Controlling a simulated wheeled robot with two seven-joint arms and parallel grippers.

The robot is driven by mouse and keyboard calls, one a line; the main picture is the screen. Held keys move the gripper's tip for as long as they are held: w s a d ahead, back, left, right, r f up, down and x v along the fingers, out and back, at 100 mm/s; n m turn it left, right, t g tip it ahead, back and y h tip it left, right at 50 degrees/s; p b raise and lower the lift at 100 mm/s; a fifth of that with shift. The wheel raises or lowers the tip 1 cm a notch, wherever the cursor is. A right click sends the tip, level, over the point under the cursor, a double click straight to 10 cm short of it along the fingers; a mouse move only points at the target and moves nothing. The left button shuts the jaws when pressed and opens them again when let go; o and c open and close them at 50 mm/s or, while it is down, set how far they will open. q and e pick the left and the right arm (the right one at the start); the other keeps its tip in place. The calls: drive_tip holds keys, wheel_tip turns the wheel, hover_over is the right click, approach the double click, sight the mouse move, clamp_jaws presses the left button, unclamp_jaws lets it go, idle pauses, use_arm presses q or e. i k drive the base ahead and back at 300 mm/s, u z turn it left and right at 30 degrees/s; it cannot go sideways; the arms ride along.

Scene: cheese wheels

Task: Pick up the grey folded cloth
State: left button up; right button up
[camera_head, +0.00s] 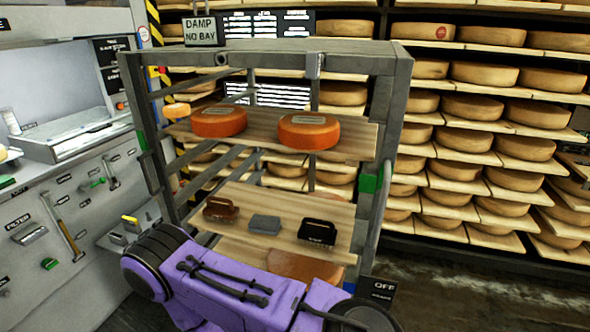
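The grey folded cloth (265,225) lies flat on the lower wooden board of the grey metal rack. It sits between a brown brush-like block (220,209) on its left and a black handled tool (317,233) on its right, with small gaps between them. Nothing is holding it. My purple arm link crosses the bottom of the view in front of the rack, below the cloth. I cannot make out the fingers of either gripper.
The rack's grey posts (391,130) and upper board (262,138), with two orange cheese wheels (309,131), frame the space above the cloth. Another cheese wheel (305,266) shows below the lower board. A tool panel (50,225) stands left; full cheese shelves (480,140) stand behind right.

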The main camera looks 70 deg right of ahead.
sight(264, 224)
drive_tip(key=u, duration=0.25)
drive_tip(key=k, duration=0.5)
drive_tip(key=z, duration=2.45)
